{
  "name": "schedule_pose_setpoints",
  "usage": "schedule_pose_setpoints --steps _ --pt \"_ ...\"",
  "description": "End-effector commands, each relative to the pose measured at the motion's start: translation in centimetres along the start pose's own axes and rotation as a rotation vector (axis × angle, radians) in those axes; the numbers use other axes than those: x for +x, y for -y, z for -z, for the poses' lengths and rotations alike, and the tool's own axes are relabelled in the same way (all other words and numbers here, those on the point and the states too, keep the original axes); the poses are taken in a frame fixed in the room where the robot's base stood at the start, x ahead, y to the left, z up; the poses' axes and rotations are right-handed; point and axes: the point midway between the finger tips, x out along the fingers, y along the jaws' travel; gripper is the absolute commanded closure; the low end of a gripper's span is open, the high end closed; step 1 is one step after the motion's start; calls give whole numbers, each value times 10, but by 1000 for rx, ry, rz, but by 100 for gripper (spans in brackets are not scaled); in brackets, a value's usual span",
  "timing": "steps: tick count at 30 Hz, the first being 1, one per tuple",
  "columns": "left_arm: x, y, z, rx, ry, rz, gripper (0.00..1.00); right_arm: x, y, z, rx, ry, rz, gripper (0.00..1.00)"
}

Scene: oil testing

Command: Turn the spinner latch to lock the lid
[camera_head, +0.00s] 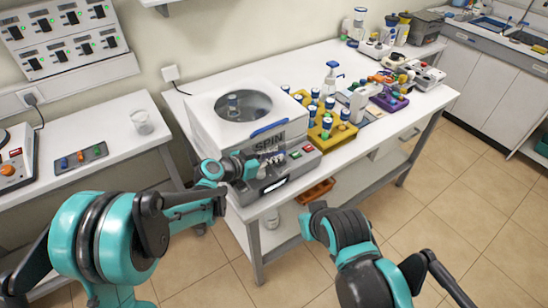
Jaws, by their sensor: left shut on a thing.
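The spinner (215,131) is a white and grey machine at the front left of the main table, with "SPIN" on its front. Its lid (207,101) is down, with a round window and a blue handle (270,127) at the front edge. My left gripper (254,166) is at the spinner's front, left of the red and green buttons (301,152). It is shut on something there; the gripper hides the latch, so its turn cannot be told. My right arm (345,240) is low in front of the table; its gripper cannot be made out.
A yellow rack (333,133) with blue-capped bottles stands right of the spinner. A purple tray (390,100) and more lab items are beyond it. A side table (125,167) at left holds a small jar (142,122). An orange bin (316,191) is below the table.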

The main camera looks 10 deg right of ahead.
Motion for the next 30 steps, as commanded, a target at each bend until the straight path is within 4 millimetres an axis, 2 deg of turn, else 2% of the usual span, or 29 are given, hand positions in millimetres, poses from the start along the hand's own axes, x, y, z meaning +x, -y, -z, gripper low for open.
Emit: schedule_pose_setpoints --steps 16,17,19,30 --pt "0 1 -1 13 2 -29 100 0 0 0 0 0 0 100" --pt "0 1 -1 13 2 -29 84 0 0 0 0 0 0 100" --pt "0 1 -1 13 2 -29 66 0 0 0 0 0 0 100" --pt "-4 1 0 12 1 -28 66 0 0 0 0 0 0 100"
